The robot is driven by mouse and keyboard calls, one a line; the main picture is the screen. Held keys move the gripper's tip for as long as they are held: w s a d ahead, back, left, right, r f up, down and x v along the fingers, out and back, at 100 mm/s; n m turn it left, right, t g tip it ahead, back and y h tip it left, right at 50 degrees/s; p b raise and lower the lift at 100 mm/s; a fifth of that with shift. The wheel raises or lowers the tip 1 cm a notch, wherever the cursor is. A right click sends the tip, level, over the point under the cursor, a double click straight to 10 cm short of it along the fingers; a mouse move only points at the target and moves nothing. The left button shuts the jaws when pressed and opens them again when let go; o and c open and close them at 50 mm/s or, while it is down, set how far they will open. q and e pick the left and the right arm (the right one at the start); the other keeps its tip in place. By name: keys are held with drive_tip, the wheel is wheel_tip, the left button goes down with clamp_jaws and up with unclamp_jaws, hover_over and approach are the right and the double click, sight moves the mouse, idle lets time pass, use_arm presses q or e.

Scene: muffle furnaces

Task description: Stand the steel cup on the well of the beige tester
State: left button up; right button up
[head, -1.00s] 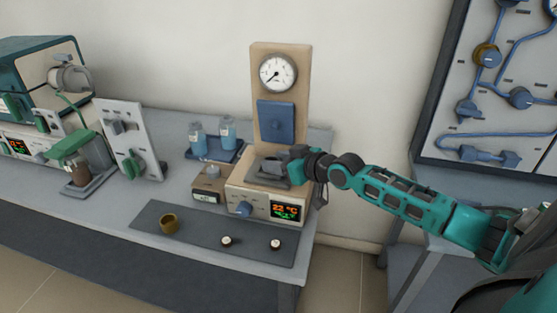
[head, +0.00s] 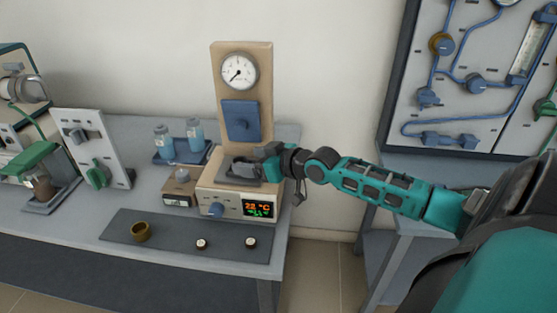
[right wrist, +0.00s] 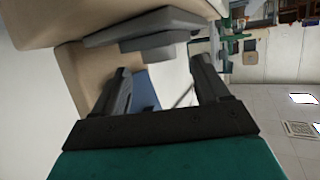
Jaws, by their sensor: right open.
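The beige tester (head: 236,195) stands at the bench's right end, with a lit display, a blue knob and a grey plate (head: 231,182) on top. My right gripper (head: 246,168) is at this plate, reaching in from the right, its jaws open. In the right wrist view the two fingers (right wrist: 160,88) are apart with no object clasped between them. Beyond them a short grey round piece (right wrist: 152,46) sits against the grey plate; I cannot tell whether it is the steel cup or the well. I cannot pick out the steel cup for certain. My left gripper is not in view.
A tall beige back panel (head: 258,75) with a dial gauge rises behind the tester. A small beige box (head: 179,189) and a blue tray (head: 172,159) with bottles stand left of it. A brass-coloured cup (head: 140,231) and two small round pieces lie on the dark mat (head: 170,236).

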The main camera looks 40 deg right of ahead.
drive_tip(key=p+v, duration=0.2)
drive_tip(key=v, duration=0.9)
drive_tip(key=shift+w, duration=0.1)
idle(0.5)
drive_tip(key=s+a+f+g+h, duration=0.1)
drive_tip(key=s+a+f+g, duration=0.4)
drive_tip(key=s+a+f, duration=0.55)
drive_tip(key=s+a+g+h, duration=0.2)
drive_tip(key=s+a+g, duration=0.3)
drive_tip(key=s+a, duration=0.35)
drive_tip(key=w+a+f+t+y, duration=0.1)
drive_tip(key=w+a+f+t, duration=0.1)
drive_tip(key=w+f+t, duration=0.5)
drive_tip(key=shift+f+y, duration=0.3)
drive_tip(key=shift+f, duration=0.35)
